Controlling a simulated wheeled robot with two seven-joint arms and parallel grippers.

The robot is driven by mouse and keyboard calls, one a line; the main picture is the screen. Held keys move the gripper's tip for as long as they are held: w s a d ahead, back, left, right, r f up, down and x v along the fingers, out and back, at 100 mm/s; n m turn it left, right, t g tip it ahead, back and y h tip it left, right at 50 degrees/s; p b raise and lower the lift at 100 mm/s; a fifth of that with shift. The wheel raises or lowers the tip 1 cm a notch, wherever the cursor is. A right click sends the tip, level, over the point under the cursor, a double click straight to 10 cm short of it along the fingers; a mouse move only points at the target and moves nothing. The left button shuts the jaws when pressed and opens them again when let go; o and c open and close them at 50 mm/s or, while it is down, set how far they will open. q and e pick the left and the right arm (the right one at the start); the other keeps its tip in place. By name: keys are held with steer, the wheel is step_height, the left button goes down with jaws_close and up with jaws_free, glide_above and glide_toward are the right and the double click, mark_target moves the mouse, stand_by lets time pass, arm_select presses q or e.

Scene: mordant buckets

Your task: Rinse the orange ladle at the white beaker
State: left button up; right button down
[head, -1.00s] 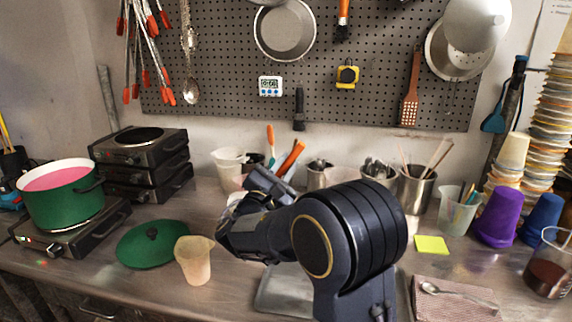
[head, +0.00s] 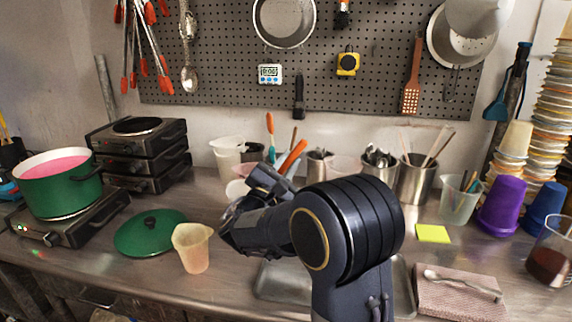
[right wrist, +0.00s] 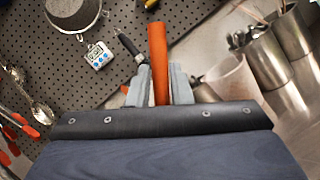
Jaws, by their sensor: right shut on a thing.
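My right gripper (head: 287,166) is shut on an orange handle (head: 294,156), which I take to be the orange ladle. In the right wrist view the ladle's handle (right wrist: 158,60) stands between the two grey fingers. The ladle's bowl is hidden in both views. A white beaker-like jug (head: 226,158) stands at the back of the counter, left of the gripper. A second white vessel (head: 236,190) is partly hidden behind my right gripper. I cannot tell which is the task's beaker. My left gripper is not in view.
A cream translucent beaker (head: 193,250) and a green lid (head: 140,236) are at front left. A green pot (head: 60,188) sits on a hot plate. Steel containers (head: 415,182) line the back. A metal tray (head: 285,284) lies under my arm, and a cloth (head: 450,303) at right.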

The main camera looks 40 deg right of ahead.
stand_by(1.2)
steer(key=shift+w+a, duration=0.1)
steer(key=shift+a, duration=0.65)
steer(key=shift+d, duration=0.1)
steer(key=shift+d, duration=0.75)
steer(key=shift+a, duration=0.85)
steer(key=shift+d, duration=0.85)
